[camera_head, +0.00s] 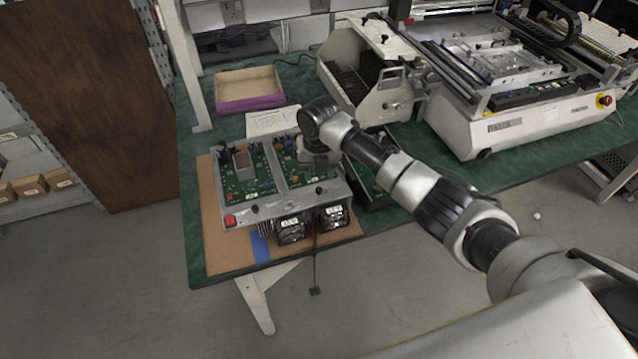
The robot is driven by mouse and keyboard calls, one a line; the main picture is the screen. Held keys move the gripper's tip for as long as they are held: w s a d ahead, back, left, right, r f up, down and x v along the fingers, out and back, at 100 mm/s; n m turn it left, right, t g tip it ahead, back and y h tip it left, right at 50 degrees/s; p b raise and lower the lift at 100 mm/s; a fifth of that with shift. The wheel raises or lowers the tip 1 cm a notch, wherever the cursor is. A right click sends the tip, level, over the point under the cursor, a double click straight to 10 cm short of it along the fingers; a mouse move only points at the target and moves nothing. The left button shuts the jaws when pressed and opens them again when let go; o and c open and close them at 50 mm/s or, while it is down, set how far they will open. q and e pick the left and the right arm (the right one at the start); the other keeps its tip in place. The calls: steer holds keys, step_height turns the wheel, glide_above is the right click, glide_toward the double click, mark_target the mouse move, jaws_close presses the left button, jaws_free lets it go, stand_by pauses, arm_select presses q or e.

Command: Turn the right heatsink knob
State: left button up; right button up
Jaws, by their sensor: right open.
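The circuit-board unit (277,208) is a grey metal frame with green boards, lying on a brown mat at the table's near left corner. Two black finned blocks with white labels, the left heatsink (291,230) and the right heatsink (333,216), hang at its front edge. A small dark knob (319,190) sits on the frame's front rail above the right heatsink, and another dark knob (255,208) sits further left. My right gripper (319,169) is open, pointing down over the right board, just behind the right knob and apparently apart from it. Its fingers show poorly. My left gripper is out of view.
A red button (230,221) is on the unit's front left corner. A purple-edged cardboard tray (249,89) lies behind. A metal box machine (372,75) and a large white machine (530,125) stand at the back right. A cable hangs off the front edge.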

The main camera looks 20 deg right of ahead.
mark_target(319, 189)
step_height(319, 189, up, 5)
steer(key=shift+f, duration=0.1)
stand_by(0.5)
